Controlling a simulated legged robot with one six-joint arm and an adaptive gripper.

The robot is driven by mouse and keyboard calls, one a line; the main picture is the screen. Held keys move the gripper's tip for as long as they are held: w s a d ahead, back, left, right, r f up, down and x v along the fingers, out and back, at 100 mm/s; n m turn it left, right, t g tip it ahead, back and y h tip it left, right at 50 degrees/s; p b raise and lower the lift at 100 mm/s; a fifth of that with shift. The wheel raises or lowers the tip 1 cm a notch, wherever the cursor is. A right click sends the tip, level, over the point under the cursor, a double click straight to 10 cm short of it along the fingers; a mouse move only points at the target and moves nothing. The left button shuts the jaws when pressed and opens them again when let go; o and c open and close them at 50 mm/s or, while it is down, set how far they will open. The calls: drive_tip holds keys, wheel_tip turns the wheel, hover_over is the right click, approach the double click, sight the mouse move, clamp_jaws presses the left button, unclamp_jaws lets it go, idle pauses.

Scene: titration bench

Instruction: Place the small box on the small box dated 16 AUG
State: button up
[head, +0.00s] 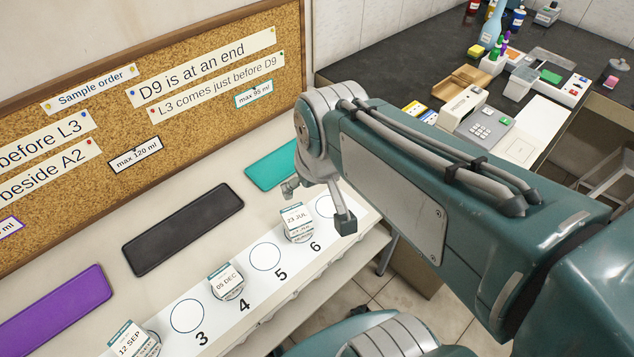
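Three small white boxes with dated labels stand along a white numbered strip (215,342). They read 12 SEP (130,341) at the lower left, 05 DEC (227,284) by number 4, and 23 JUL (296,219) by number 6. No label reading 16 AUG is visible. My gripper (318,205) is over the far end of the strip, close to the 23 JUL box in the picture. Its two fingers are spread apart, with no box seen between them. My arm covers part of the strip's far end.
Circles by 3 (187,316) and 5 (265,256) are empty. Purple (55,310), black (183,229) and teal (272,166) mats lie behind the strip. A corkboard (205,140) stands behind them. A dark bench (400,72) with lab items is at the upper right.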

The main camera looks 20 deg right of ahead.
drive_tip(key=shift+t, duration=0.9)
drive_tip(key=s, duration=0.1)
drive_tip(key=s+r, duration=0.1)
drive_tip(key=s, duration=0.1)
drive_tip(key=s+r, duration=0.1)
drive_tip(key=shift+s, duration=0.4)
